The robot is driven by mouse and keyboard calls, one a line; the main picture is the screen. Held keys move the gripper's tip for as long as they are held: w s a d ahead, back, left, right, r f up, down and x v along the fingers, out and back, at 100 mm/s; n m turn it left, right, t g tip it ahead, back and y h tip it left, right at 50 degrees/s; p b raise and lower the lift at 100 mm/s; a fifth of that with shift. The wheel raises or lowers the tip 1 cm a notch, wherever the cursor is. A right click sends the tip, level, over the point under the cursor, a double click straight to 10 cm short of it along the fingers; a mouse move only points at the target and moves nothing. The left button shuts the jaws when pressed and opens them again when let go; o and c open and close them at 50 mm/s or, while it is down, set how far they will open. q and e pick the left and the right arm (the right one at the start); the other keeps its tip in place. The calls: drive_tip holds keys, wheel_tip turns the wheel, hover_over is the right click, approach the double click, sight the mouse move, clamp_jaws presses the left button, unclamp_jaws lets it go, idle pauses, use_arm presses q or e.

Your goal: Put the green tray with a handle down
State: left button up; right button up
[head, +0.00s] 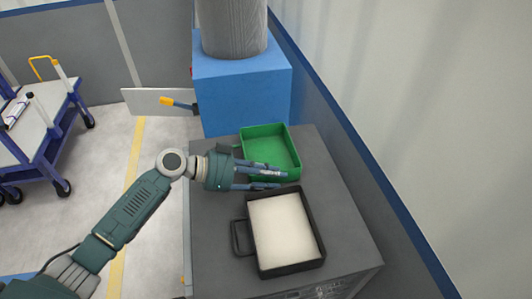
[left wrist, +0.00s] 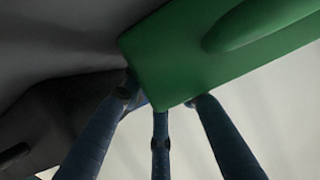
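The green tray (head: 270,133) is a shallow open box at the far end of the grey worktop, upright and seemingly empty. My left gripper (head: 282,180) is at its near side, fingers pointing right. In the head view some fingers overlap the tray's near part and one lies over the gap before the black tray. In the left wrist view the green tray (left wrist: 175,60) covers the fingertips, so I cannot tell whether they are closed on its handle or wall. My right gripper is not in view.
A black tray (head: 317,222) with a pale inside and a side handle (head: 236,238) is close in front on the grey worktop (head: 215,270). A blue block (head: 240,95) with a grey cylinder (head: 233,30) stands behind. A wall runs along the right. A blue cart (head: 60,95) is at left.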

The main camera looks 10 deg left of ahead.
use_arm(q)
drive_tip(key=shift+w+d+f, duration=0.1)
drive_tip(key=shift+w+d, duration=0.05)
drive_tip(key=shift+d, duration=0.15)
drive_tip(key=shift+a, duration=0.1)
clamp_jaws()
